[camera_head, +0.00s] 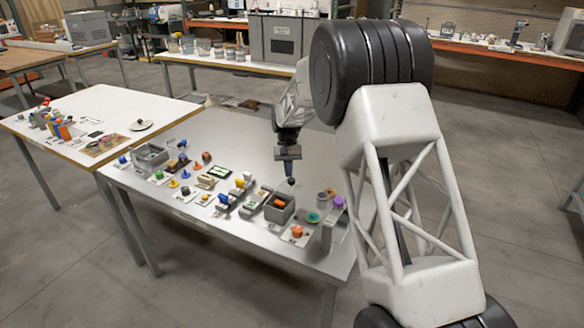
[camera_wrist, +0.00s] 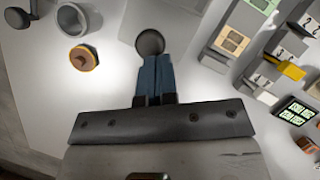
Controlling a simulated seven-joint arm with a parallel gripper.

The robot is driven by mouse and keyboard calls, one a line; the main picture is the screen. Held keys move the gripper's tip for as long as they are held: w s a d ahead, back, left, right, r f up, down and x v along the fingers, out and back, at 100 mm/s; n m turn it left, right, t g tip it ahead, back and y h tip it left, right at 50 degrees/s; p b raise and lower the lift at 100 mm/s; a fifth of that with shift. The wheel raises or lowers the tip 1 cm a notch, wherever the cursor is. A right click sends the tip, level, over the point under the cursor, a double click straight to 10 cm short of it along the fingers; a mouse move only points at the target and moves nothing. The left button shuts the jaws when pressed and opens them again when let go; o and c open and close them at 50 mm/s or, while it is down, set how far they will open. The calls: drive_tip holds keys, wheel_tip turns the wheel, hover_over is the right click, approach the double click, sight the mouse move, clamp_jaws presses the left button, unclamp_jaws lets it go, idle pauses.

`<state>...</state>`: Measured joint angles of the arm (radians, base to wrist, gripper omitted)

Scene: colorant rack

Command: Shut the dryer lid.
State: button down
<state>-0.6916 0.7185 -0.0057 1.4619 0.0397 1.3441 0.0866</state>
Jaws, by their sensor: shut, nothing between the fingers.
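My gripper (camera_head: 288,172) is low over the metal table, its fingers pointing down and shut with nothing between them. In the wrist view the blue fingers (camera_wrist: 153,62) end at a round black knob (camera_wrist: 150,43). I cannot tell whether they touch it. The knob appears over a grey square plate (camera_wrist: 132,22), which may be the dryer lid. The knob also shows just below the fingertips in the head view (camera_head: 291,181). A grey open-topped box (camera_head: 279,210) with something orange inside stands in front of the gripper. I cannot tell if it is the dryer.
A purple-topped item (camera_head: 338,201) stands at the table's right end. Several small coloured parts and a grey bin (camera_head: 150,156) crowd the left. Bare metal lies behind them.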

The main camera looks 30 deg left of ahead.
sight(281, 190)
drive_tip(key=shift+s+f, duration=0.2)
drive_tip(key=shift+s, duration=2.6)
drive_tip(key=shift+w+a, duration=0.45)
drive_tip(key=shift+w, duration=0.25)
drive_tip(key=w+a+v, duration=0.1)
drive_tip(key=v, duration=1)
drive_tip(key=shift+w+f, duration=0.25)
drive_tip(key=shift+w, duration=0.1)
drive_tip(key=shift+a, duration=0.1)
drive_tip(key=shift+w+a+f+n+t+h, duration=0.1)
drive_tip(key=shift+a+n+t+h, duration=0.2)
drive_tip(key=shift+a+n, duration=0.65)
drive_tip(key=shift+a+n+t+h, duration=0.3)
drive_tip(key=shift+a+n, duration=0.3)
drive_tip(key=shift+n, duration=0.65)
